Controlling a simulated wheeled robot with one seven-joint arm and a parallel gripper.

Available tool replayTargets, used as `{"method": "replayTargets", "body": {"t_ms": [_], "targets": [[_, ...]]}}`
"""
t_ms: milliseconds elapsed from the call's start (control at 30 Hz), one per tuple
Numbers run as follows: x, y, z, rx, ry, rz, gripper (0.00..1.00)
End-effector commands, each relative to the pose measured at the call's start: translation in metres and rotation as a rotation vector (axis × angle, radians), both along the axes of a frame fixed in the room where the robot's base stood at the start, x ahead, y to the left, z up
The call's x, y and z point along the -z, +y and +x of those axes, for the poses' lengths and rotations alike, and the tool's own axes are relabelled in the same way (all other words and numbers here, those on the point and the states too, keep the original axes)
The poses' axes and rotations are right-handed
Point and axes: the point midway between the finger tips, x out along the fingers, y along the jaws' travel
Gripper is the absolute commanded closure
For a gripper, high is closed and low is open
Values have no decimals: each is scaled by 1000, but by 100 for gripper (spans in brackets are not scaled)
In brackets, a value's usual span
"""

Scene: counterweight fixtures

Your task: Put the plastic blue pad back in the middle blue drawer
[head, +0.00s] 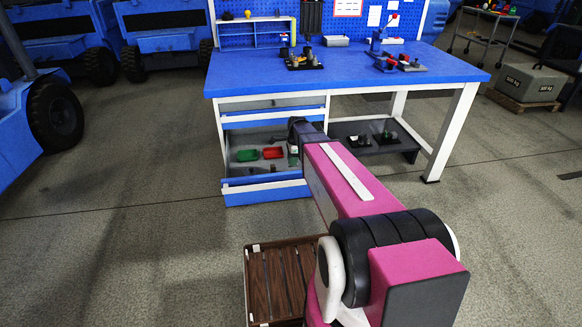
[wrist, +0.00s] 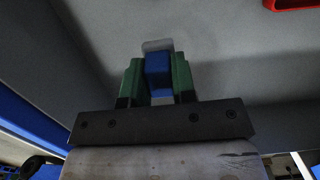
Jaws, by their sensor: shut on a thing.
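My gripper (wrist: 157,72) has green fingers and is shut on the blue pad (wrist: 158,77), which shows between them in the wrist view. In the head view my gripper (head: 293,156) reaches over the right part of the open drawer (head: 264,190), with a blue front and grey inside, under the bench; the pad is hidden there. Grey drawer floor (wrist: 225,65) lies beyond the fingertips; I cannot tell whether the pad touches it. Another blue drawer front (head: 265,118) above is closed or nearly so.
A green tray (head: 247,155) and a red tray (head: 273,153) lie in the open drawer, left of my gripper. The blue bench top (head: 350,68) overhangs it. A dark shelf (head: 365,145) is to the right. A brown slatted crate (head: 280,280) stands on the floor nearby.

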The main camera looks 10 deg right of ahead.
Motion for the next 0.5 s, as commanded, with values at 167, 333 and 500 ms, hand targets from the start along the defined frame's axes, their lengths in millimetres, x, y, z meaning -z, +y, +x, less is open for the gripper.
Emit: {"method": "replayTargets", "body": {"t_ms": [167,333,500], "targets": [[15,0,0,-1,0,0,97],[36,0,1,-2,1,0,97],[47,0,0,-2,0,0,97]]}}
